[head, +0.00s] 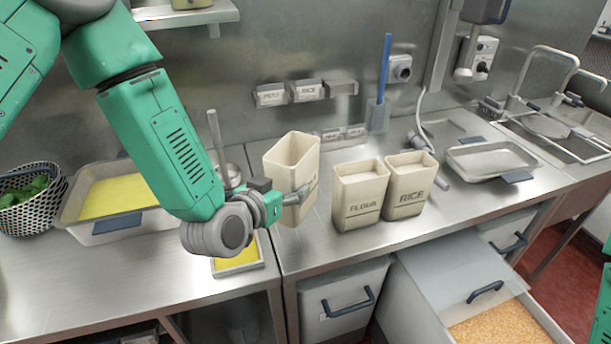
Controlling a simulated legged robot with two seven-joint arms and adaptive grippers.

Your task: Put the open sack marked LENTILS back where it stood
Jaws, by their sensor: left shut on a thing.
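A tall cream open sack (289,165) is held upright in my left gripper (298,199), at the left end of the row of sacks. Its inside looks empty from here, and the print on its front is mostly hidden by the gripper, so I cannot read it. I cannot tell whether its base touches the steel counter (330,243). The sack marked FLOUR (361,200) and the sack marked RICE (408,190) stand to its right on the counter. Only green parts of my right arm show at the right edge; its gripper is out of the picture.
A tray of yellow material (72,214) and a basket of greens (30,200) lie to the left. A grey tray (490,157) is on the right. An open drawer (500,325) holds orange grains below the counter. A blue-handled scraper (380,105) stands against the wall.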

